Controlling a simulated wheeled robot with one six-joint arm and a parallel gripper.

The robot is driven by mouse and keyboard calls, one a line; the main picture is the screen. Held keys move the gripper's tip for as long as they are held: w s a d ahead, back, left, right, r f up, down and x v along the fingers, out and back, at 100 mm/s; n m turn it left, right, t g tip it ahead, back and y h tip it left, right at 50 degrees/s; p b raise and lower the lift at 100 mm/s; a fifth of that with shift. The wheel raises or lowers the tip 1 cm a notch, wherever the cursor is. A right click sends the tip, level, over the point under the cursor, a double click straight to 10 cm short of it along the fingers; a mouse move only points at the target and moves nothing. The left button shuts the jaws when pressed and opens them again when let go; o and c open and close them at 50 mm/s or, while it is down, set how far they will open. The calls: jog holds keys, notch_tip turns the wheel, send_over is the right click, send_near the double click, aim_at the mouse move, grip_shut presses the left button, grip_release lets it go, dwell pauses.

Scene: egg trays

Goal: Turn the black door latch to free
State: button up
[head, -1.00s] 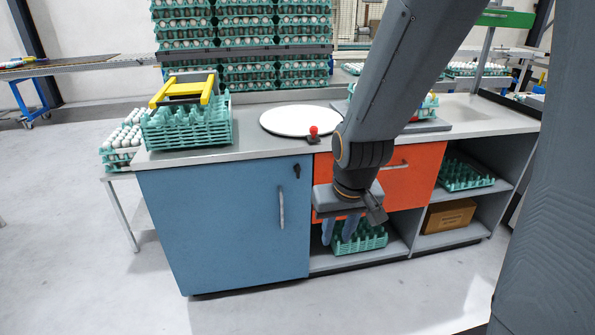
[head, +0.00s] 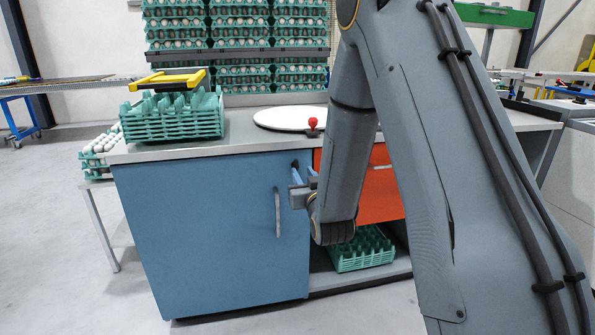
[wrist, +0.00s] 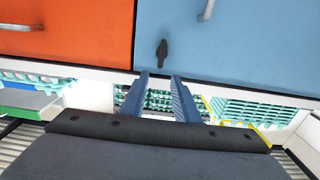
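The black door latch (wrist: 162,53) shows in the wrist view on the blue cabinet door (wrist: 230,40), near the edge beside the orange drawer. Its long axis runs roughly up and down in the picture. My gripper (wrist: 159,76) is open and empty, its two blue-grey fingers apart. In the wrist view the latch appears just beyond the fingertips, roughly in line with the gap; I see no contact. In the head view my gripper (head: 303,171) is at the door's upper right, and its fingers mostly hide the latch.
A vertical door handle (head: 277,212) is left of and below my gripper. The orange drawer (head: 378,195) is to the right, partly behind my arm. A red knob (head: 312,124) stands on the counter above. Stacked green egg trays (head: 170,118) stand on the counter's left.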

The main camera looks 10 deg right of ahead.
aim_at(297, 162)
jog(key=w, duration=0.7)
jog(key=shift+w, duration=0.15)
grip_shut()
